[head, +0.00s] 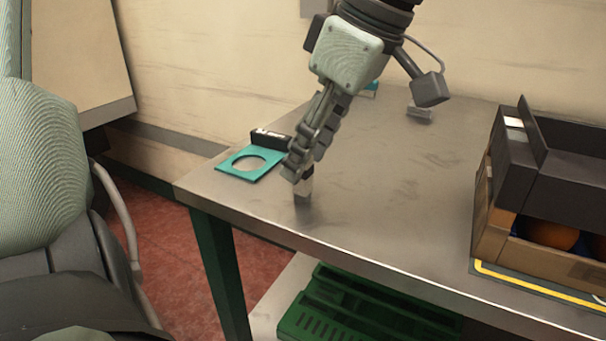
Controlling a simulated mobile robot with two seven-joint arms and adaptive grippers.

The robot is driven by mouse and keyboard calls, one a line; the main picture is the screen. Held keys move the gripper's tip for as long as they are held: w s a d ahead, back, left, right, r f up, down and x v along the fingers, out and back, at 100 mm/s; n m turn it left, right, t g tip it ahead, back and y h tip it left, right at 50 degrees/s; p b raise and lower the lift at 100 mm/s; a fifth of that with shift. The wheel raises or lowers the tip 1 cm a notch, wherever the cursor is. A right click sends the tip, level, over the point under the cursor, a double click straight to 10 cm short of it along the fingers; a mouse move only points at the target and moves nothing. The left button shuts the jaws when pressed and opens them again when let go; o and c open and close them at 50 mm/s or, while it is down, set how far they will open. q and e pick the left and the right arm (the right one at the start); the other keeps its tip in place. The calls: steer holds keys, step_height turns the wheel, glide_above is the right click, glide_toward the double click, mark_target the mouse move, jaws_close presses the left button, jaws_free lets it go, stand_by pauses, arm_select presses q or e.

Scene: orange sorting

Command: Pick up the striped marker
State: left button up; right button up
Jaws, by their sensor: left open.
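My left gripper (304,184) reaches down from the top of the head view, with its fingertips low over the metal table (390,200) near its front left edge. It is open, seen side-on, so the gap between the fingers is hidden. A small light and dark banded piece shows at the fingertips. I cannot tell whether it is the striped marker or part of the fingers. No other striped marker can be made out clearly. My right gripper is not in view.
A teal plate with a round hole (232,167) and a black block with white markings (271,139) lie left of the gripper. A crate (488,207) with oranges (552,234) stands right. A small grey item (419,112) lies behind. The table's middle is clear.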

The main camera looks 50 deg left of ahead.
mark_target(302, 191)
arm_select(q)
steer(key=shift+x, duration=1.35)
steer(key=shift+w, duration=0.1)
jaws_close()
steer(key=shift+r, duration=0.15)
